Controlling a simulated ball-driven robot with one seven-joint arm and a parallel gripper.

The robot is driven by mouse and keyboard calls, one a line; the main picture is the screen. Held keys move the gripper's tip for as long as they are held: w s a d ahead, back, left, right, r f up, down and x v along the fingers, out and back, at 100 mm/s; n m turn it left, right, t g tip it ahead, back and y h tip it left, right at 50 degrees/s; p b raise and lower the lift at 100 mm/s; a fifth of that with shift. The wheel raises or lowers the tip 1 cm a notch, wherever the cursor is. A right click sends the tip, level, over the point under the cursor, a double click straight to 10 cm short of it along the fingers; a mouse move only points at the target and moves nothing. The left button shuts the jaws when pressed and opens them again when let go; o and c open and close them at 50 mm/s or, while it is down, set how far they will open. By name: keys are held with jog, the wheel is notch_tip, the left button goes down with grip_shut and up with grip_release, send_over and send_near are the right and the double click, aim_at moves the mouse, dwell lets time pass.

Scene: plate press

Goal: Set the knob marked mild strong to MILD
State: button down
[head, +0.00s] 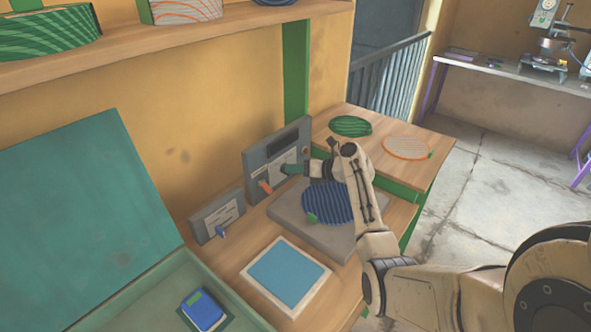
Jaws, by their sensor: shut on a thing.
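A grey upright control panel (278,157) stands at the back of the wooden bench, with pale label plates too small to read. An orange lever (265,187) sticks out at its lower left. My gripper (291,169) reaches in from the right and is shut at the panel's face, on what looks like a knob there. The fingers and arm hide most of that knob, so its setting cannot be told. A smaller grey panel (215,213) with a blue knob (221,231) stands to the left. I cannot read which knob is marked mild strong.
A dark blue striped round plate (328,202) lies on a grey slab (302,225) below my arm. A blue pad with white border (286,276) lies in front. Green-striped (350,126) and orange-rimmed (406,147) pieces lie right. A teal lidded case (82,205) stands left.

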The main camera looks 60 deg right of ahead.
jog(key=p, duration=0.2)
jog(key=n+h+p, duration=0.1)
jog(key=shift+w+a+r+n+g+p, duration=0.1)
jog(key=shift+a+r+n+g+p, duration=0.15)
jog(key=shift+r+n+g+p, duration=0.1)
jog(key=n+p, duration=0.1)
jog(key=n+h+p, duration=0.1)
jog(key=p, duration=0.1)
jog(key=shift+a+f+g+h, duration=0.1)
jog(key=shift+a+g+h, duration=0.1)
jog(key=shift+g+h, duration=0.1)
jog(key=n+h, duration=0.1)
jog(key=n+p, duration=0.1)
jog(key=shift+w+a+f+n+h, duration=0.1)
jog(key=shift+a+f+n+h, duration=0.1)
jog(key=shift+n+h, duration=0.2)
jog(key=n+h, duration=0.1)
jog(key=n, duration=0.1)
jog(key=shift+a+f+n+h, duration=0.1)
jog(key=shift+a+n+h, duration=0.05)
jog(key=shift+n+h, duration=0.25)
jog(key=shift+b, duration=0.3)
jog(key=c, duration=1.1)
grip_release()
jog(key=shift+c, duration=0.2)
